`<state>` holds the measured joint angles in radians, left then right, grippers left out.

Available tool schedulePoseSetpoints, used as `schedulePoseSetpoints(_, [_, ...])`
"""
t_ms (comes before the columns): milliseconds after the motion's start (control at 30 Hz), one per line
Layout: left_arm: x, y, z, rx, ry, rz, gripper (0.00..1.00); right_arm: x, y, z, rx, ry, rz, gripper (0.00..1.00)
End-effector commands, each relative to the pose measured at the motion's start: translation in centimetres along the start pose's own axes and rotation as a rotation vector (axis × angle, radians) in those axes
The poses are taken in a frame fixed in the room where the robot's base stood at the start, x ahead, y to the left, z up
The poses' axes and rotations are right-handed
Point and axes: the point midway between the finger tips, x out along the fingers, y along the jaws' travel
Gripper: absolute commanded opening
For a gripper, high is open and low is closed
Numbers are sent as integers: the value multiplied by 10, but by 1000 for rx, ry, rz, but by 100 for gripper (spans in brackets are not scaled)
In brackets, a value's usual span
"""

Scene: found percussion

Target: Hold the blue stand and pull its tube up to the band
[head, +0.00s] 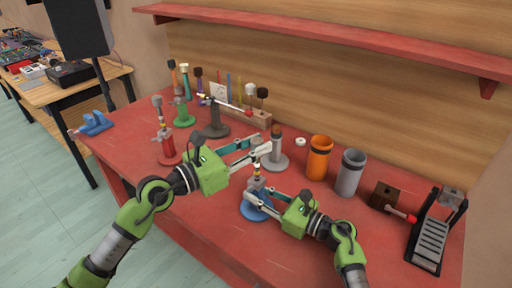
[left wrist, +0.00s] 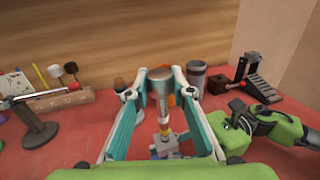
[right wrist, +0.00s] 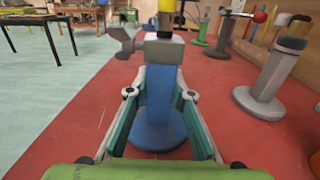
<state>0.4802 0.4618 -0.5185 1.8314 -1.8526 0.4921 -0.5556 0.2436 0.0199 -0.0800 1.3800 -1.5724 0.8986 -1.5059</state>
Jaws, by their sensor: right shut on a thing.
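The blue stand (head: 254,205) stands on the red table, with a wide round base, a blue column and a grey collar. Its tube (head: 257,172) rises from the collar and shows a yellow part; it also shows in the left wrist view (left wrist: 163,121). My right gripper (right wrist: 160,94) is shut on the blue column below the collar, one finger on each side. My left gripper (head: 265,144) is open and empty, its fingers reaching above and past the tube's top. In the left wrist view the tube shows below and between those fingers.
A grey stand (head: 275,152), an orange cup (head: 319,158) and a grey cup (head: 349,173) stand behind. A red stand (head: 167,150) and a green stand (head: 183,115) are left. A pedal (head: 432,240) is at the right. The front table area is mostly clear.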

Motion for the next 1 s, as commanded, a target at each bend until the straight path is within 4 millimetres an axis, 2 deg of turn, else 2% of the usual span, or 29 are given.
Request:
schedulePoseSetpoints(367, [0, 0, -1, 0, 1, 0, 38, 0, 0, -1, 0, 2, 0, 0])
schedulePoseSetpoints(467, [-6, 0, -1, 0, 2, 1, 38, 0, 0, -1, 0, 2, 0, 0])
schedulePoseSetpoints(567, [-20, 1, -2, 1, 4, 1, 38, 0, 0, -1, 0, 2, 0, 0])
schedulePoseSetpoints(800, [-72, 0, -3, 0, 6, 2, 38, 0, 0, -1, 0, 2, 0, 0])
schedulePoseSetpoints(1000, [-106, 0, -2, -1, 4, 1, 38, 0, 0, -1, 0, 2, 1, 0])
